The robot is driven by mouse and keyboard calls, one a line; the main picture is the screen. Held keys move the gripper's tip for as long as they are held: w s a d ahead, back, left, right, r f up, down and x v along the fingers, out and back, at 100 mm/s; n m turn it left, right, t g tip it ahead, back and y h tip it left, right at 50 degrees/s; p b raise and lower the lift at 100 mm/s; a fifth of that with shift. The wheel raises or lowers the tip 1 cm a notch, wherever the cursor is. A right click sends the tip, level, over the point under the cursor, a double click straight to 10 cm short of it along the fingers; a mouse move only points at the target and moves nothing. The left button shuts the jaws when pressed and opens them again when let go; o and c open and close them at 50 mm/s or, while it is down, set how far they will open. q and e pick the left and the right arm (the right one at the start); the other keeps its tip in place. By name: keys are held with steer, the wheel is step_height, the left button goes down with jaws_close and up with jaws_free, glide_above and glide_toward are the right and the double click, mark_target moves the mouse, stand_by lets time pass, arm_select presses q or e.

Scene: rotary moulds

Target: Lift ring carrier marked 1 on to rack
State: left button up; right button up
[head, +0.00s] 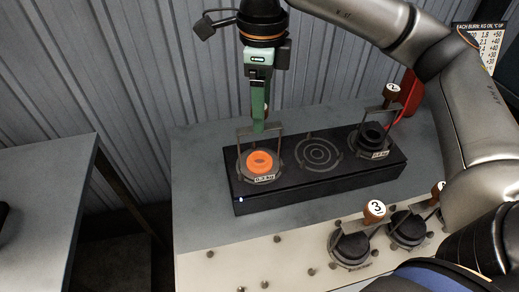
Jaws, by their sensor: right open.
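A ring carrier (280,147) with an upright wire handle stands at the left place of a black bench unit, around a glowing orange disc (260,162). Its knob is mostly hidden behind my gripper, so its number cannot be read. My right gripper (260,125) points down at the top bar of this handle, open. I cannot tell whether the fingers touch the bar. Another carrier (371,138), its tag apparently 2, stands at the unit's right place. In front, a carrier marked 3 (351,247) and one with an unclear mark (407,230) sit on a pale pegged rack (225,268). My left gripper is out of view.
The black unit (300,193) has an empty ringed middle place (320,152). It stands on a grey bench (200,180) against a corrugated wall. A separate grey table (45,190) stands left across a gap. A red thing (411,90) is behind the right carrier.

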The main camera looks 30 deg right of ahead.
step_height(320, 180, down, 4)
steer(key=shift+a, duration=0.15)
steer(key=shift+w, duration=0.1)
jaws_close()
stand_by(0.5)
steer(key=shift+r, duration=0.1)
stand_by(0.7)
